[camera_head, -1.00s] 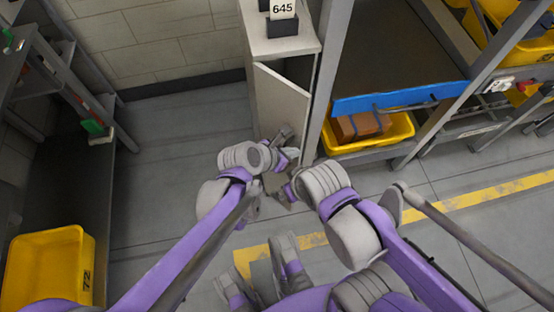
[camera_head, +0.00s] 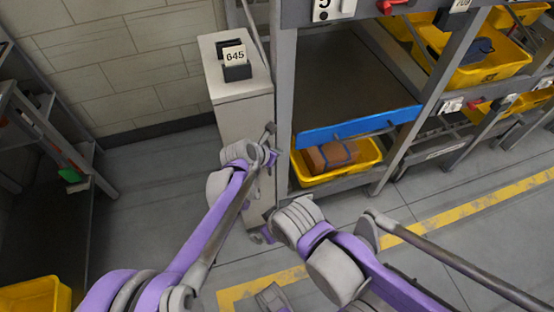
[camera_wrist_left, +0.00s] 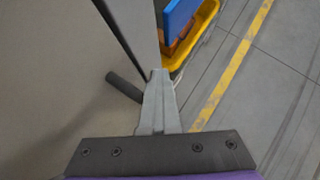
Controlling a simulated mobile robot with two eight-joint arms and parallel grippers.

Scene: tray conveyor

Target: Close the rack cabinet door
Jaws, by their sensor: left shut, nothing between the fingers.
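The rack cabinet (camera_head: 238,100) is a narrow light grey box with a 645 sign on top, left of the shelving in the head view. Its door (camera_head: 235,125) looks flush or nearly flush with the front; I cannot tell if it is fully shut. The left wrist view shows the door's face (camera_wrist_left: 50,70), a dark handle (camera_wrist_left: 124,87) and a dark seam along its edge. My left gripper (camera_head: 268,133) is shut and empty, at the door's handle side; its fingers (camera_wrist_left: 158,85) show beside the handle. Contact is unclear. My right gripper (camera_head: 263,236) is low by the cabinet's base, its fingers mostly hidden.
A shelving rack with a blue-edged shelf (camera_head: 360,127) and a yellow bin (camera_head: 340,175) holding a brown box stands right of the cabinet. Another yellow bin (camera_head: 35,297) is at lower left. Floor left of the cabinet is clear.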

